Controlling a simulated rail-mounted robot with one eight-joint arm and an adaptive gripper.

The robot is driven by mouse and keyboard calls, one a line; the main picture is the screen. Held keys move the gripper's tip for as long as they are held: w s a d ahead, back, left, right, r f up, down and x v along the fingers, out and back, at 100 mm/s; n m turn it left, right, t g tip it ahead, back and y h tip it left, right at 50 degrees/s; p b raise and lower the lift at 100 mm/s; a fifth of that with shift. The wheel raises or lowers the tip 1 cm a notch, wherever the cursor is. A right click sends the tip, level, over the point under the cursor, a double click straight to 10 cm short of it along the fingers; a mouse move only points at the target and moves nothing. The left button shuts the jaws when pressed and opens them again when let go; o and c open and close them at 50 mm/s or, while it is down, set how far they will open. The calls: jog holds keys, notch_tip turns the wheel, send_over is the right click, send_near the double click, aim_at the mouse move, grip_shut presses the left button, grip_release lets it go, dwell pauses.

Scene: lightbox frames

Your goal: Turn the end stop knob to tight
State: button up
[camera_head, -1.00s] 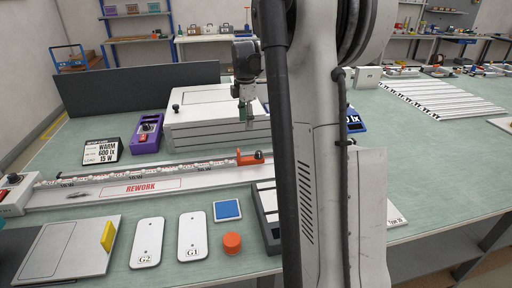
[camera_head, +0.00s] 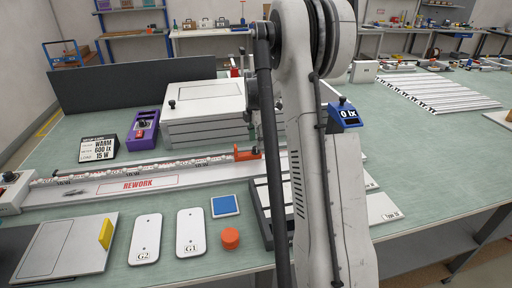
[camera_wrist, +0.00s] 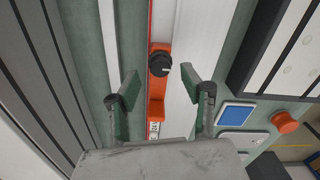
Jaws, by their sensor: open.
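The orange end stop (camera_head: 247,154) sits on the white rail with the ruler strip, near the middle of the head view. In the wrist view the end stop (camera_wrist: 156,108) carries a round black knob (camera_wrist: 160,64) with a pale mark on its top. My gripper (camera_wrist: 160,80) is open, with one green-grey finger on each side of the end stop in the picture. The fingers appear apart from the knob, with nothing between them in their grip; how far above it they are I cannot tell.
A white stacked box (camera_head: 205,112) and a purple knob unit (camera_head: 143,130) stand behind the rail. In front lie a blue square (camera_head: 225,206), an orange cap (camera_head: 230,238) and white plates G1 (camera_head: 190,233) and G2 (camera_head: 146,239).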

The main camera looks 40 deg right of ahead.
aim_at(256, 150)
jog(key=shift+f, duration=1.65)
grip_shut()
